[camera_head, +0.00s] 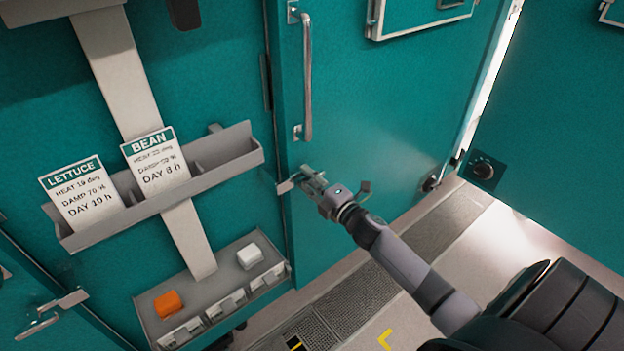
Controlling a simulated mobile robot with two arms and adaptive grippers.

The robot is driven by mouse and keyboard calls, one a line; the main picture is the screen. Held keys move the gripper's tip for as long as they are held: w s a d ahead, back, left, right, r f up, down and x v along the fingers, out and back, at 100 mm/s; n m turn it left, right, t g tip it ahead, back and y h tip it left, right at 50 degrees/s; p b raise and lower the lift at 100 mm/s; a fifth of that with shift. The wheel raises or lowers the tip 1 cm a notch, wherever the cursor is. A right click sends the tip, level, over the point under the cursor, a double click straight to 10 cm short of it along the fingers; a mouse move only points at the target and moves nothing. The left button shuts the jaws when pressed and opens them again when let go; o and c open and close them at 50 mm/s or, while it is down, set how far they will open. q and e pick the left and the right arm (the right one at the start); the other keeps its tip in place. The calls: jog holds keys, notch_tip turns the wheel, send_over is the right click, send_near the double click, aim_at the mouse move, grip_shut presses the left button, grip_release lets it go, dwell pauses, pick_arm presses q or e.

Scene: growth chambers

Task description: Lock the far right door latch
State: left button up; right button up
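A teal door (385,120) with a long vertical metal handle (307,80) stands in the middle right. A small metal latch (287,185) sits at its left edge, below the handle. My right gripper (308,178) reaches in from the lower right and its tip is at this latch, partly covering it. I cannot tell whether the fingers touch the latch or how far apart they are. Another metal latch (52,312) shows at the lower left. My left gripper is not in view.
A grey rack (215,178) left of the door holds a LETTUCE card (84,197) and a BEAN card (157,165). Below it, a shelf (205,285) carries an orange block (168,304) and a white block (249,256). Another teal panel (560,130) stands at right.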

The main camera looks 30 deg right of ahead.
jog(key=s+d, duration=0.1)
jog(key=s, duration=1.1)
jog(key=shift+f, duration=0.1)
jog(key=s+a+f+m+g+h, duration=0.1)
jog(key=s+f+m+g, duration=0.25)
jog(key=f, duration=0.75)
jog(key=s+a+f+m+g+h, duration=0.1)
jog(key=s+f+m+g, duration=0.3)
jog(key=f, duration=0.7)
jog(key=s+f+m+g+h, duration=0.1)
jog(key=s+f+m, duration=0.3)
jog(key=f, duration=0.6)
jog(key=s+a+f+m+g, duration=0.1)
jog(key=s+a+f, duration=0.3)
jog(key=s, duration=0.5)
jog(key=s+a+f+m+g+y, duration=0.1)
jog(key=s+a+f+g, duration=0.3)
jog(key=s+f, duration=0.4)
jog(key=s+a+f+m+g, duration=0.3)
jog(key=s+a+f, duration=0.1)
jog(key=s, duration=0.8)
jog(key=shift+a+f, duration=0.15)
jog(key=shift+f, duration=0.75)
jog(key=shift+s+g, duration=0.1)
jog(key=shift+g, duration=0.15)
